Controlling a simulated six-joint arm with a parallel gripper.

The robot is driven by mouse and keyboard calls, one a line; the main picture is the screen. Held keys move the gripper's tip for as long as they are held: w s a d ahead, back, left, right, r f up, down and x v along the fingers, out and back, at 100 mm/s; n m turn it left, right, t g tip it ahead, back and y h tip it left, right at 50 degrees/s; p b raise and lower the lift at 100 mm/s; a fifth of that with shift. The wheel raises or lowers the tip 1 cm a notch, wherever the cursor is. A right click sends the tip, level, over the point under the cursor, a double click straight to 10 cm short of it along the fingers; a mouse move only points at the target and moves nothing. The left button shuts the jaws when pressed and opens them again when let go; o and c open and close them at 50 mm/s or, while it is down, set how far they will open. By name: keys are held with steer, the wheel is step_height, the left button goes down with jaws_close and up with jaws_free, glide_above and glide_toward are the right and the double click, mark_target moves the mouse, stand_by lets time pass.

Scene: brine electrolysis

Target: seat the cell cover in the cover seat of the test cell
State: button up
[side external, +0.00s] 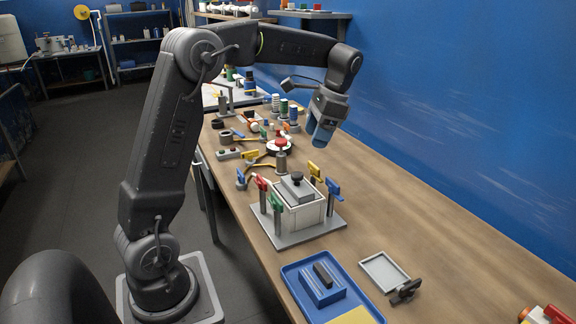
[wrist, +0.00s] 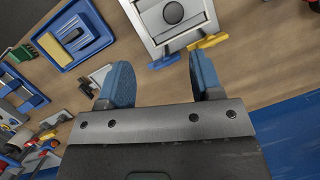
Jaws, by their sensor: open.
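The test cell (side external: 306,219) is a white box on a grey base plate, ringed by upright posts with red, green, blue and yellow handles. The cell cover (side external: 289,193), a grey plate with a black knob, lies on top of the box. I cannot tell whether it sits fully down in the cover seat, which it hides. In the wrist view the cover (wrist: 155,17) is cut by the top edge. My gripper (side external: 323,138) hangs above the bench, beyond and higher than the cell. In the wrist view its blue fingers (wrist: 160,82) are apart with nothing between them.
A blue tray (side external: 290,275) with a blue block stands at the near end, with a shallow grey tray (side external: 384,270) and a dark clip (side external: 405,291) to its right. Several small items crowd the bench beyond the cell. A blue wall (side external: 440,110) borders the bench.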

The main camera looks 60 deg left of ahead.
steer(key=s+d+r+n+t, duration=0.1)
steer(key=s+d+r+t, duration=0.25)
steer(key=s+d, duration=0.65)
steer(key=s+d+f+n+t+h, duration=0.1)
steer(key=s+d+f+t, duration=0.3)
steer(key=s, duration=0.5)
steer(key=shift+s+d+f+n+t+h, duration=0.35)
steer(key=shift+d+n+t, duration=0.35)
steer(key=shift+d, duration=0.4)
